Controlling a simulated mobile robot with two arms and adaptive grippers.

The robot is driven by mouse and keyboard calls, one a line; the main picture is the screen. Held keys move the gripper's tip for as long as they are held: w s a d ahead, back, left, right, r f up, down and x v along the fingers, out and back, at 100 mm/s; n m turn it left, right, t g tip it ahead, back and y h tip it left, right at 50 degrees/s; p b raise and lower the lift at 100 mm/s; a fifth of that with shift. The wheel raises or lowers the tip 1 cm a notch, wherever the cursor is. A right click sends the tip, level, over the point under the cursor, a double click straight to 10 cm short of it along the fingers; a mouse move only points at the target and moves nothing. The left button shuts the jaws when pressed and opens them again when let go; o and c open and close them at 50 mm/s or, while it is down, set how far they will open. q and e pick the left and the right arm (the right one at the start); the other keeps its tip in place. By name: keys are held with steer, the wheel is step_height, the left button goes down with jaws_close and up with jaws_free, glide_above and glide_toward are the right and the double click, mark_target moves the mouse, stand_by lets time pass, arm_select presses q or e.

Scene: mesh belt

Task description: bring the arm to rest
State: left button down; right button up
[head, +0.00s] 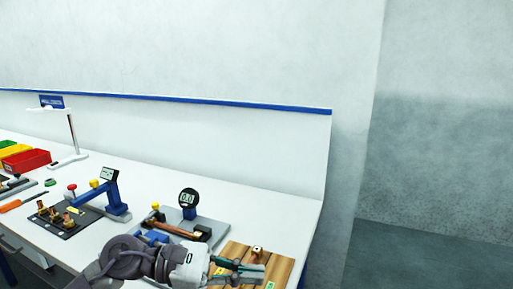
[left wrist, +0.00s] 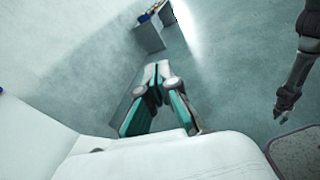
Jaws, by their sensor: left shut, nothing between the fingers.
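My left arm reaches in at the bottom of the head view, and its gripper (head: 258,272) is shut and empty in front of the wooden board. I cannot tell whether that gripper is open.
The white bench (head: 270,205) holds a wooden board (head: 285,262), a round dial gauge (head: 188,198), a blue gauge stand (head: 115,195), a black plate (head: 75,222) with brass parts, and a red bin (head: 27,160). A wall panel stands behind. Floor right of the bench is clear.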

arm_select(q)
steer(key=w+a+r+n+t+y, duration=0.1)
steer(key=w+a+n+t+y, duration=0.2)
steer(key=n+t, duration=0.95)
steer(key=w+a+r+n+t+y, duration=0.1)
steer(key=w+a+n+t, duration=0.45)
steer(key=n, duration=1.15)
steer(key=s+a+f+n+g+y, duration=0.1)
steer(key=s+a+f+n+y, duration=0.1)
steer(key=a+f+n+y, duration=0.35)
steer(key=s+a+f+n+y, duration=0.25)
steer(key=f+n+y, duration=0.35)
steer(key=f+n, duration=0.45)
steer(key=s+a+f+n+g+y, duration=0.1)
steer(key=s+f+n+g, duration=0.45)
steer(key=s+f, duration=0.45)
steer(key=s+a+f+n+g, duration=0.2)
steer(key=s+f+n+g, duration=0.35)
steer(key=s, duration=0.75)
step_height(320, 180, down, 27)
steer(key=s+m+g, duration=0.1)
steer(key=m+g, duration=0.1)
steer(key=g, duration=0.1)
steer(key=s+a+f+g, duration=0.1)
steer(key=s+a+f, duration=0.1)
steer(key=s+f, duration=1.5)
steer(key=shift+a, duration=0.4)
